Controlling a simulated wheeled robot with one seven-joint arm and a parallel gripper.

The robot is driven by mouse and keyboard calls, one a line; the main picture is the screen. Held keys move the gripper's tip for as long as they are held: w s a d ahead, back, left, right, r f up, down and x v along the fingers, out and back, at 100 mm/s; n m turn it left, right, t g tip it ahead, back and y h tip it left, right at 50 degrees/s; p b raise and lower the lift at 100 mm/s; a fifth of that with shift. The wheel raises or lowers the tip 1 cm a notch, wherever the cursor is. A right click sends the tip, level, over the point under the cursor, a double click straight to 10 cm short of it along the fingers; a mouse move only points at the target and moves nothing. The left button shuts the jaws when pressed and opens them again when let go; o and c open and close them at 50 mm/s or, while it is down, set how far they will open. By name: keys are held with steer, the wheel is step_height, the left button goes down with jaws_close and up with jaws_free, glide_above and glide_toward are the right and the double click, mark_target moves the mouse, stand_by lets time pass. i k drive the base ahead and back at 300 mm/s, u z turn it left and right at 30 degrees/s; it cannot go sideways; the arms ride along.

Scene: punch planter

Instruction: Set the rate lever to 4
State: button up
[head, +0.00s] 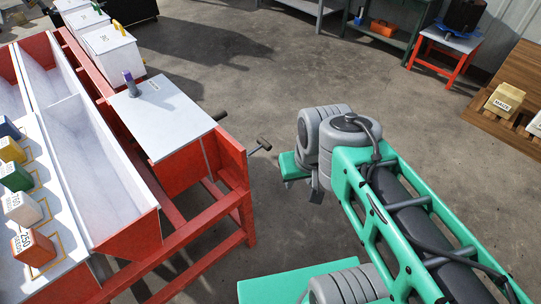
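A short lever (261,145) with a dark grip sticks out from the right side of the red planter (190,172). I cannot tell for certain that it is the rate lever, and no scale or number is readable beside it. A second dark knob (219,116) shows partly behind the planter's white lid (160,115). My gripper (316,193) hangs below the grey wrist, to the right of the lever and apart from it in the picture. Its fingers are small and partly hidden by the wrist, so its opening is unclear.
White troughs (90,165) and a row of coloured seed boxes (34,247) stand at left. A red-legged stool (447,42) and a wooden pallet (490,84) are at the back right. Floor behind the arm is clear.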

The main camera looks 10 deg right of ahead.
mark_target(263, 144)
steer(key=u, duration=0.85)
steer(key=i, duration=0.65)
steer(key=z, duration=1)
